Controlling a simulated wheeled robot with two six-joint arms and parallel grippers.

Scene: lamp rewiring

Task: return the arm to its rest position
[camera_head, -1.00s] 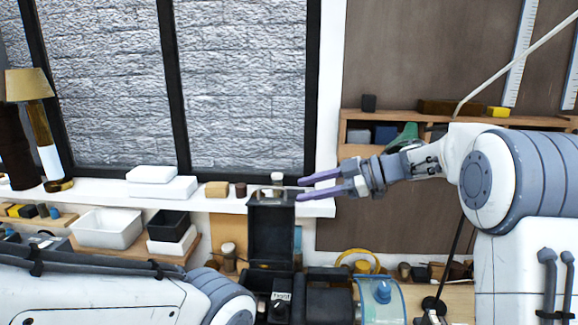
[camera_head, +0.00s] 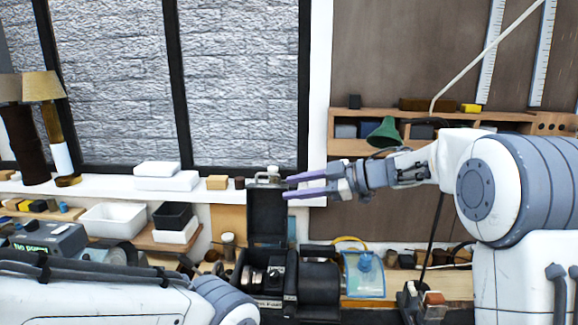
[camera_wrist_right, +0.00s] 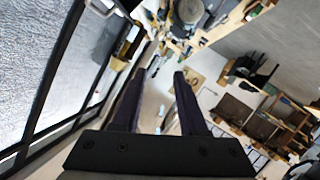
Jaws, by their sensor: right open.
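My right gripper (camera_head: 290,187) is open, with two purple fingers pointing left. It is held in the air in front of the window frame's right edge and the sill, with nothing between its fingers. It also shows in the right wrist view (camera_wrist_right: 163,75), its two dark fingers apart and the gap empty. My right arm comes in from the right. My left arm lies along the lower left of the head view; its gripper is out of sight.
Below stands a black machine (camera_head: 265,275) with a raised dark panel. A green lamp (camera_head: 385,132) is behind my right wrist, near a wooden shelf (camera_head: 350,114). White boxes (camera_head: 168,182) sit on the sill. A white bin (camera_head: 112,220) is at left.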

